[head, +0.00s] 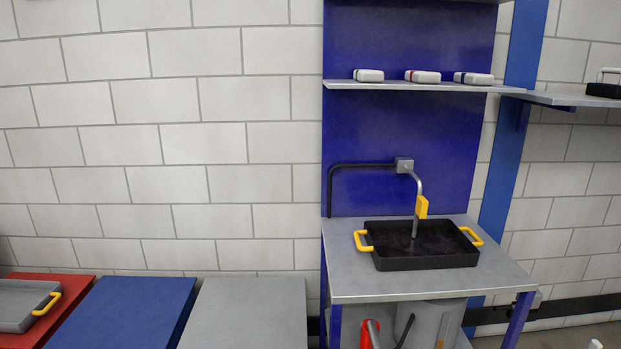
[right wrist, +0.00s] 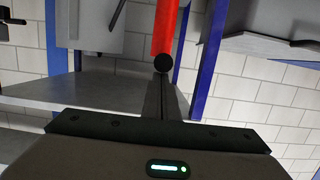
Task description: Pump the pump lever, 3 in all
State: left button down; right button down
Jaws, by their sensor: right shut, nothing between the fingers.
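A red upright part, seemingly the pump lever (head: 369,335), stands under the front of the workbench, cut off by the bottom edge of the head view. In the right wrist view a red bar (right wrist: 164,30) with a round black end comes down from the top edge. My right gripper (right wrist: 161,82) is shut and empty, its fingers in line with the bar's black end. I cannot tell whether they touch it. My left gripper is not in view.
A grey workbench (head: 350,285) carries a black tray (head: 425,263) with yellow handles under a spout with a yellow nozzle (head: 421,207). A grey drum (head: 452,316) stands below. Blue posts (right wrist: 208,60) flank the bar. Blue (head: 135,308) and grey (head: 250,308) tabletops left are clear.

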jog(key=shift+f+b, duration=1)
jog(key=shift+f, duration=1)
jog(key=shift+r, duration=0.15)
jog(key=shift+r+p, duration=3.55)
jog(key=shift+r, duration=0.3)
jog(key=shift+w+r+p, duration=0.15)
jog(key=shift+r+p, duration=0.35)
jog(key=shift+p, duration=0.15)
